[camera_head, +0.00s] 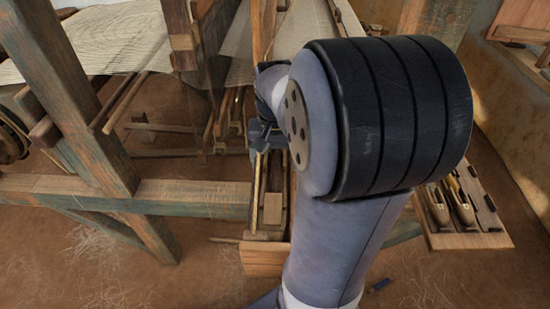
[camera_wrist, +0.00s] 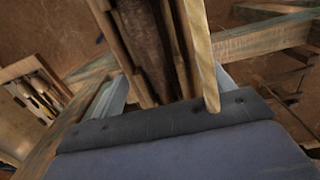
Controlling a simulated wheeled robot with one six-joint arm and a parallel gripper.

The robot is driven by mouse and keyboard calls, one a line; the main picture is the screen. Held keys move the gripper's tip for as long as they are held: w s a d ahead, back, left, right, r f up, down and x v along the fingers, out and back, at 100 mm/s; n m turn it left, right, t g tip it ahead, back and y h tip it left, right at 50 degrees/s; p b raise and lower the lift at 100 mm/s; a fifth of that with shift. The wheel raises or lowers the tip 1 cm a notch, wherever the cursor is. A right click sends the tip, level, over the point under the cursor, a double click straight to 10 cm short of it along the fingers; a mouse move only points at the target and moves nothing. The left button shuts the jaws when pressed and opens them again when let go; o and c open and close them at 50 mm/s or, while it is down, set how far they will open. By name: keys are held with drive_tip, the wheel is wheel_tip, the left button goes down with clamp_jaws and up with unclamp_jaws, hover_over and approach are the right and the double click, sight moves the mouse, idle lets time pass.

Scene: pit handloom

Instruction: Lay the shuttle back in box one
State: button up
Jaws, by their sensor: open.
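My gripper (camera_head: 262,134) is over the loom's narrow wooden shuttle box (camera_head: 265,205) in the head view, partly hidden by my arm. In the wrist view my gripper (camera_wrist: 168,88) has its two pale fingers spread wide apart, one on each side of the box's long rails (camera_wrist: 118,45). A dark brown, rough-looking long piece (camera_wrist: 148,48) lies between the rails; I cannot tell whether it is a shuttle or the box floor. Nothing is clearly gripped. Several shuttles (camera_head: 461,205) lie in a wooden tray (camera_head: 470,241) at the right.
A light wooden rod (camera_wrist: 201,50) passes close in front of the gripper. The loom's thick post (camera_head: 75,100) and beam (camera_head: 190,196) stand at the left, with cloth (camera_head: 95,42) behind. The tray also shows in the wrist view (camera_wrist: 20,68). Bare earth floor lies in front.

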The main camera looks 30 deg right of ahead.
drive_tip(key=shift+r+p, duration=3)
drive_tip(key=shift+r, duration=0.75)
drive_tip(key=shift+f, duration=0.2)
wheel_tip(320, 180, down, 8)
drive_tip(key=b, duration=0.7)
drive_tip(key=shift+r, duration=0.1)
drive_tip(key=shift+r, duration=0.1)
